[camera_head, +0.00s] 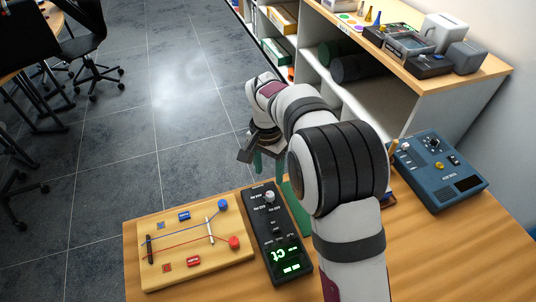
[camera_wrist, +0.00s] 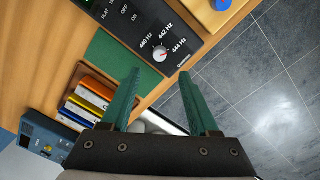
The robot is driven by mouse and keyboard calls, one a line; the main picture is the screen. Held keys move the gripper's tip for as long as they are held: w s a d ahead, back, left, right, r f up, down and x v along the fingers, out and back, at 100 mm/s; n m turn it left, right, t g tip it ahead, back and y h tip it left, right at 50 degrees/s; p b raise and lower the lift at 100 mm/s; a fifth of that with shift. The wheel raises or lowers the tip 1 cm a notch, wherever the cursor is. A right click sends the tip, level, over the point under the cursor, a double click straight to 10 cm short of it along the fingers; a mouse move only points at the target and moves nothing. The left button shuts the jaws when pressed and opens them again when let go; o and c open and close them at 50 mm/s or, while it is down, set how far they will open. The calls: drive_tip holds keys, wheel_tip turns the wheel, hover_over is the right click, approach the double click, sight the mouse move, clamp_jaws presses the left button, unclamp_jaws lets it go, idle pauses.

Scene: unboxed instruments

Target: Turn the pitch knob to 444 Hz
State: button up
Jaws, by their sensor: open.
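The dark tuner (camera_head: 277,232) lies on the wooden table, its display lit green. Its white pitch knob (camera_head: 270,196) is at the far end. In the wrist view the knob (camera_wrist: 160,54) sits among the labels 440 Hz, 442 Hz and 444 Hz. A small red mark shows on it, but I cannot tell which label it points at. My gripper (camera_wrist: 158,74) is open, with its two green fingers apart and nothing between them. The knob appears just past the fingertips, roughly centred between them, and looks untouched. In the head view my gripper (camera_head: 267,161) is beyond the tuner's far end.
A wooden board (camera_head: 195,243) with wires and coloured knobs lies left of the tuner. A green mat (camera_head: 296,208) is on its right, partly behind my arm. A blue device (camera_head: 438,170) stands farther right. A shelf unit (camera_head: 411,103) is behind; tiled floor is beyond the table edge.

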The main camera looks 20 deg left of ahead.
wheel_tip(320, 180, up, 7)
drive_tip(key=shift+a, duration=0.15)
drive_tip(key=s+d+r+m, duration=0.1)
drive_tip(key=s+d+r, duration=0.15)
drive_tip(key=d, duration=0.35)
drive_tip(key=s+d+r, duration=0.1)
drive_tip(key=d+r, duration=0.2)
drive_tip(key=d, duration=0.3)
drive_tip(key=s+d+f+m+y, duration=0.1)
drive_tip(key=s+d, duration=0.6)
drive_tip(key=s, duration=0.3)
drive_tip(key=s+d+f+m+y, duration=0.1)
drive_tip(key=s+d+f, duration=0.1)
drive_tip(key=s+d, duration=0.4)
drive_tip(key=s, duration=0.5)
drive_tip(key=shift+d+f+m, duration=0.25)
drive_tip(key=shift+d+m, duration=0.05)
drive_tip(key=shift+d, duration=0.1)
